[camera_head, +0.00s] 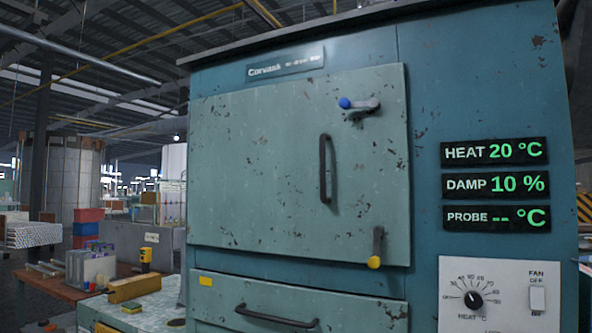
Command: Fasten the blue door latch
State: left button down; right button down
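The blue door latch (344,103) is near the top right of the pale green cabinet door (255,165) in the head view. Its grey lever lies about level, with the blue knob at the left end and the other end near the door's right edge. The door looks closed against the teal cabinet (425,75); I cannot tell whether a small gap is left. A dark vertical handle (326,168) is below the latch. Neither of my grippers is in view.
A second latch with a yellow knob (374,262) hangs upright at the door's lower right. A drawer (240,302) is below. Readouts (495,184), a heat dial (474,299) and a fan switch (537,298) are on the right. A cluttered bench (150,310) stands at left.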

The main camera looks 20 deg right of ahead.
aim_at(344, 102)
jog(key=z, duration=1.5)
jog(key=i+l, duration=0.75)
jog(key=l, duration=0.1)
